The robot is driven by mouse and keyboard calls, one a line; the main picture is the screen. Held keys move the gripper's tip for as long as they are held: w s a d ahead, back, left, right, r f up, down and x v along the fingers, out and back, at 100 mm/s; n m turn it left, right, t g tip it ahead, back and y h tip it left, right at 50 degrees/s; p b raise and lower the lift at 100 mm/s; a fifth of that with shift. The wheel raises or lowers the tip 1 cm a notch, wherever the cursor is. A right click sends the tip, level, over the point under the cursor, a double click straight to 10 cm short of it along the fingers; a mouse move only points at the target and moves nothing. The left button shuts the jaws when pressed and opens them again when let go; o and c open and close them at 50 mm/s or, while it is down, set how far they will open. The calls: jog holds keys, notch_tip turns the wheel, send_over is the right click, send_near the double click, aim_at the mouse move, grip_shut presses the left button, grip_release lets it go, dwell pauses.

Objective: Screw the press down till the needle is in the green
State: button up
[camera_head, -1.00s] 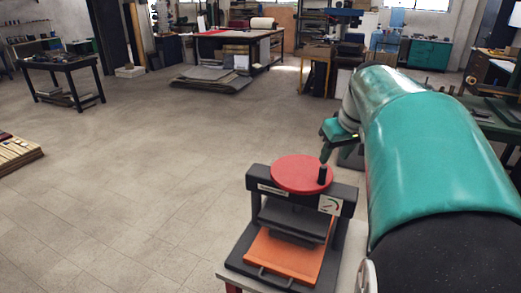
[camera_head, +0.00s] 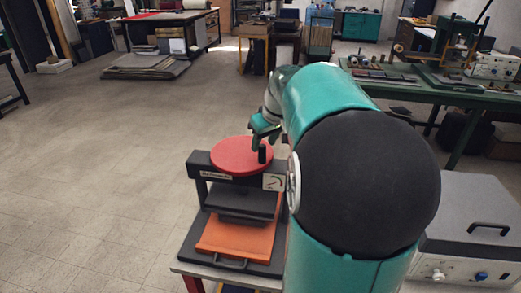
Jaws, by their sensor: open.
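The press (camera_head: 194,168) is a dark frame on a stand left of my arm. Its red round wheel (camera_head: 236,155) lies flat on top, with an upright black handle (camera_head: 262,152) at its right edge. A white gauge (camera_head: 274,183) sits on the frame's right front; its needle is too small to read exactly against the green arc. A dark plate (camera_head: 240,203) hangs above an orange tray (camera_head: 236,236). My gripper (camera_head: 263,134) is open, just above and beside the handle; I cannot tell whether they touch. My arm hides the press's right side.
A grey box with knobs (camera_head: 470,232) stands at right, beside my arm. A green workbench (camera_head: 430,93) with tools runs behind it. Stacked flat sheets (camera_head: 145,66) lie on the floor at the back left. The floor left of the press is clear.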

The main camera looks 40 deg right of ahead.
aim_at(262, 146)
jog(key=x, duration=0.4)
jog(key=shift+w+f, duration=0.2)
jog(key=shift+f, duration=0.15)
grip_shut()
